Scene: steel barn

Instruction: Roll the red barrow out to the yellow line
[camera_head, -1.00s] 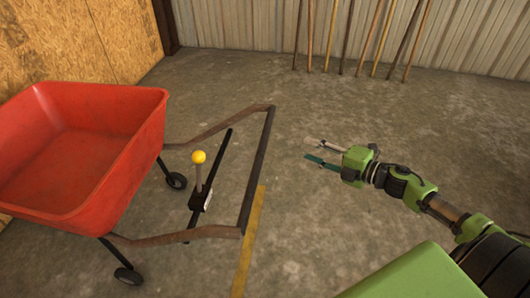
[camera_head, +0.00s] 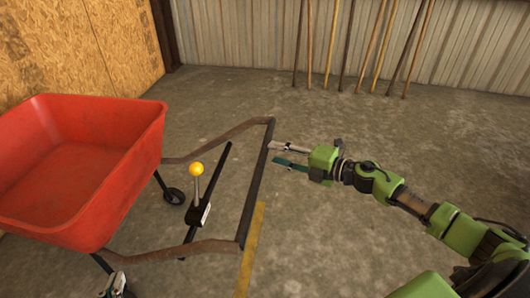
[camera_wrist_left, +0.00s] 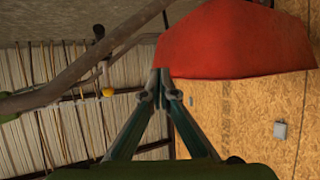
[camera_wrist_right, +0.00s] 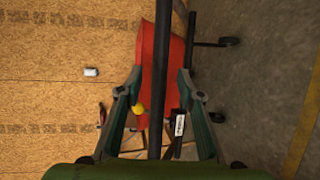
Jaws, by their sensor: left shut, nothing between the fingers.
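The red barrow (camera_head: 75,195) stands at the left in the head view, with two brown handles joined by a dark crossbar (camera_head: 256,185). A lever with a yellow knob (camera_head: 196,170) rises between the handles. The yellow line (camera_head: 250,255) is on the floor by the crossbar's near end. My right gripper (camera_head: 280,156) is open at the crossbar; in the right wrist view the bar (camera_wrist_right: 156,80) passes between its spread fingers.
Several long poles (camera_head: 360,45) lean against the corrugated wall (camera_head: 230,30) at the back. A wooden panel wall (camera_head: 80,45) stands behind the barrow at the left. The concrete floor (camera_head: 340,235) to the right of the barrow is clear.

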